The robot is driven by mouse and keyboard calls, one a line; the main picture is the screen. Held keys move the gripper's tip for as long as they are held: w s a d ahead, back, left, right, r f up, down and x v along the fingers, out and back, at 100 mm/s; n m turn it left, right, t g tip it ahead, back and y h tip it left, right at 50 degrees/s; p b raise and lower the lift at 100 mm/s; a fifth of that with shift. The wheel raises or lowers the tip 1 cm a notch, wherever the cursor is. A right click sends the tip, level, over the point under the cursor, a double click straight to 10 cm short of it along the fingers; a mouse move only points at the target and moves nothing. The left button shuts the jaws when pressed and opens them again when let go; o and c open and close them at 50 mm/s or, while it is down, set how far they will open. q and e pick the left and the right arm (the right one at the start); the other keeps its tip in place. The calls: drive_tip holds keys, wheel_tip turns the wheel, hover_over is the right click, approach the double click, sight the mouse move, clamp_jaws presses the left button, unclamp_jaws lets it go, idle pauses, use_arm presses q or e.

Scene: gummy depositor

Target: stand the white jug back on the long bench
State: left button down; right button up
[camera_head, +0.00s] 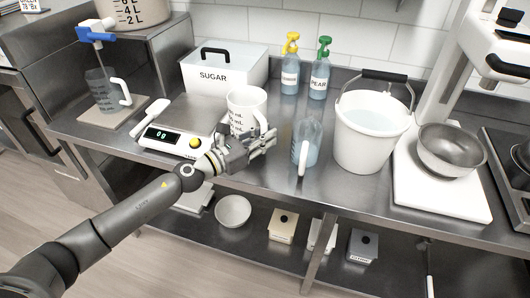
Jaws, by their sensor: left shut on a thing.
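The white jug (244,101) with dark measure marks is upright over the long steel bench (345,185), just right of the scale. Its handle faces right, towards my gripper's fingers. My left gripper (268,140) reaches in from the lower left and is shut on the white jug at its handle side. The gripper hides the jug's lower part, so I cannot tell whether its base touches the bench. My right gripper is not in view.
A clear jug (310,137) stands close right of my gripper, and a white bucket (362,140) beyond it. The scale (178,141) reads 0g at left. A sugar box (224,72) and two spray bottles (290,75) stand behind. Bare bench lies in front of the clear jug.

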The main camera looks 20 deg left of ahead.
use_arm(q)
drive_tip(key=shift+w+a+f, duration=0.1)
drive_tip(key=shift+w+f, duration=0.4)
drive_tip(key=shift+f, duration=0.05)
drive_tip(key=shift+w+f+b, duration=0.15)
drive_tip(key=shift+f+b, duration=0.05)
drive_tip(key=shift+f, duration=0.7)
drive_tip(key=shift+w+f+b, duration=0.1)
drive_tip(key=shift+f+b, duration=0.1)
drive_tip(key=shift+f, duration=0.65)
drive_tip(key=shift+f, duration=0.15)
drive_tip(key=c, duration=1.4)
unclamp_jaws()
